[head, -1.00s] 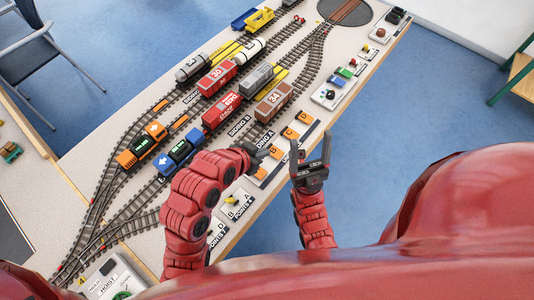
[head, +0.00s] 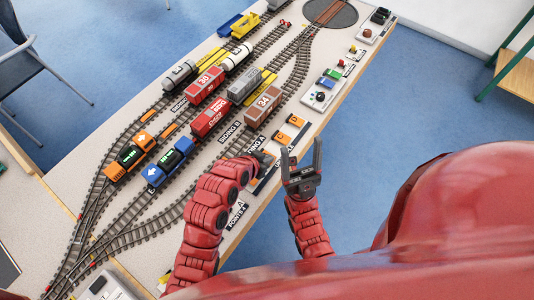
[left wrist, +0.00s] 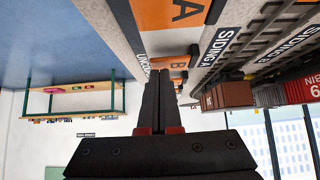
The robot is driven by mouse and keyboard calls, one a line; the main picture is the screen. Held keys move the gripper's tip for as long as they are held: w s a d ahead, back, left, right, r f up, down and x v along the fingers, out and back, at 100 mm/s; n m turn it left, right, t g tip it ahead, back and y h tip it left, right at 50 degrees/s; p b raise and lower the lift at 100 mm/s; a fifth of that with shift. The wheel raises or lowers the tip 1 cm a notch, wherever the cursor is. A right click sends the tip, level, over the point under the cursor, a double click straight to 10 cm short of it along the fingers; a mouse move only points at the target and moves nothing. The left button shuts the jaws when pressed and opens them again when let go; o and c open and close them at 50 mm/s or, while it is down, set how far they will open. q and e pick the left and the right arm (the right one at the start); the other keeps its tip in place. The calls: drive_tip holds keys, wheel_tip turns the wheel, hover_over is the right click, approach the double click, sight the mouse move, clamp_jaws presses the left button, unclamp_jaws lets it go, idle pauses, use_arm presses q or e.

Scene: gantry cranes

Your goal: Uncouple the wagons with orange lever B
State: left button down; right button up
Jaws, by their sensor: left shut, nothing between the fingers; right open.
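Orange lever B (left wrist: 168,62) shows in the left wrist view just past the fingertips of my left gripper (left wrist: 160,76). The fingers are shut and empty; I cannot tell whether they touch the lever. Orange lever A (left wrist: 172,12) is nearer the top of that view. In the head view my left gripper (head: 262,160) is over the lever panel and hides levers A and B. My right gripper (head: 302,153) is open and empty, off the table edge. A brown wagon 34 (head: 263,106), red wagons (head: 210,117) and a grey wagon (head: 245,86) stand on the sidings.
Orange lever C (head: 283,138) and another orange lever (head: 296,121) lie farther along the panel. A blue locomotive (head: 168,163) and an orange locomotive (head: 130,157) stand on tracks to the left. A control box with colored buttons (head: 322,94) is farther along the table edge.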

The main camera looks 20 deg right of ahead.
use_arm(q)
drive_tip(key=shift+s+d+f+b, duration=0.15)
drive_tip(key=shift+f+b, duration=0.6)
drive_tip(key=shift+b, duration=0.1)
drive_tip(key=shift+r+m+t+y, duration=0.25)
drive_tip(key=shift+m+t+y, duration=0.05)
drive_tip(key=shift+r, duration=0.75)
drive_tip(key=shift+r, duration=0.1)
